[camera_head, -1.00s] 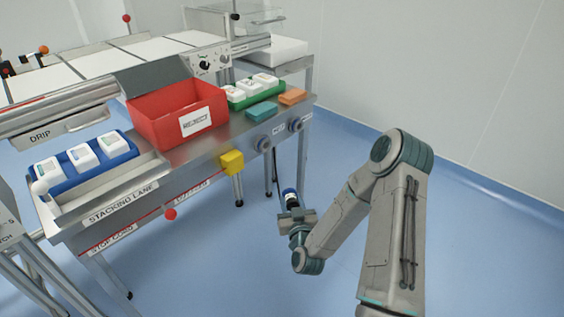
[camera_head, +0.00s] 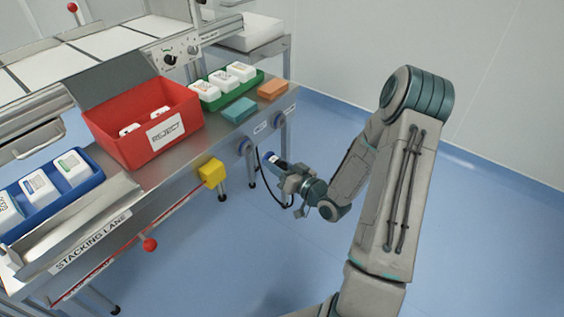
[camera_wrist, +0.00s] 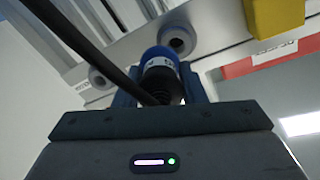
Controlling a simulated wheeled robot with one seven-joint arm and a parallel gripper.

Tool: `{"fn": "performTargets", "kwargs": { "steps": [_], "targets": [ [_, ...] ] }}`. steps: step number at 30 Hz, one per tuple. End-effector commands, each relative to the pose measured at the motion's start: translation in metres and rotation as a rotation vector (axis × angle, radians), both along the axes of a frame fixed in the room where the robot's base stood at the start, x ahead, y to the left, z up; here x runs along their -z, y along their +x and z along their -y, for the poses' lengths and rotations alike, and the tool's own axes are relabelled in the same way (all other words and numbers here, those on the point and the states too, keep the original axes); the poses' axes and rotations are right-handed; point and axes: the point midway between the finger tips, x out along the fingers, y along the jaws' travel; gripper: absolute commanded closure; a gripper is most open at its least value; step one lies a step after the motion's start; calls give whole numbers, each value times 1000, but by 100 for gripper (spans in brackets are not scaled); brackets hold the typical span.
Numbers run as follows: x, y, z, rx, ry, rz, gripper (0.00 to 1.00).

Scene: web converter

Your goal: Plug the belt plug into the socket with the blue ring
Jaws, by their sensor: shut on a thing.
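My gripper (camera_head: 284,174) is shut on the blue belt plug (camera_head: 268,159), in front of the bench's front panel. In the wrist view the plug (camera_wrist: 158,66) points away from the gripper, with a black cable running off to the upper left. Two round sockets sit on the panel: a left one (camera_head: 244,147) and a right one (camera_head: 279,120). The wrist view shows the socket nearer the yellow box (camera_wrist: 178,38) just beyond the plug's tip, and the other socket (camera_wrist: 100,78) to the left. The plug looks apart from both. I cannot tell which has the blue ring.
A yellow box (camera_head: 212,173) sticks out from the panel left of the sockets, and a red knob (camera_head: 150,245) is lower left. A red reject bin (camera_head: 120,147) and a green tray (camera_head: 258,78) stand on top. The floor at right is clear.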

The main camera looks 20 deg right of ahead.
Motion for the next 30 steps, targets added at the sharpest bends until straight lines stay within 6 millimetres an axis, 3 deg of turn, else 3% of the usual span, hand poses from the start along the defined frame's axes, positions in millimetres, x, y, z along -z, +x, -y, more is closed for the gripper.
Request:
{"fn": "performTargets", "kwargs": {
  "steps": [10,22,30],
  "targets": [
    [-12,-24,6,-134,97,-58,96],
    [-11,-26,7,-136,93,-61,96],
    [-11,-9,-6,-139,92,-59,96]
  ]
}}
